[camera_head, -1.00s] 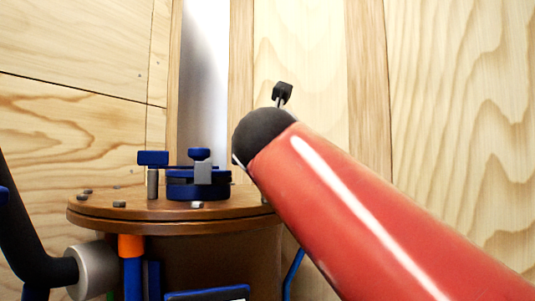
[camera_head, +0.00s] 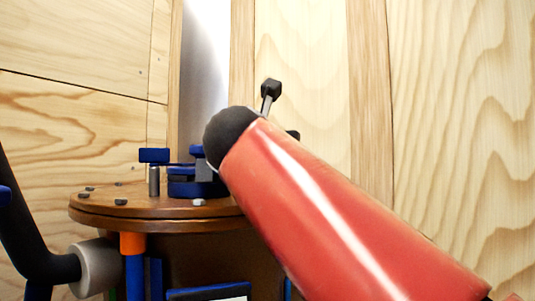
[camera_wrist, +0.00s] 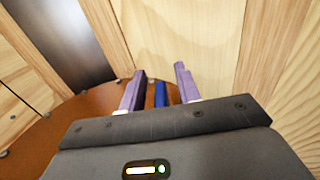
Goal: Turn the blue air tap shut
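My gripper (camera_wrist: 159,72) shows in the wrist view with its two purple fingers apart. A narrow blue piece (camera_wrist: 160,95) shows between the fingers, above or beyond the brown lid. I see no clear contact, and cannot tell whether this is the air tap. In the head view, a blue T-shaped handle (camera_head: 154,155) on a metal stem stands on the brown drum lid (camera_head: 105,205). Beside it is a round blue fitting (camera_head: 187,188), now partly covered by my red arm. My arm hides my gripper in this view.
An orange collar (camera_head: 132,243) with a blue pipe (camera_head: 134,280) is at the drum's front. A black pipe with a grey end (camera_head: 98,269) joins it at left. Plywood walls (camera_head: 70,50) and a shiny metal panel (camera_head: 204,60) stand behind.

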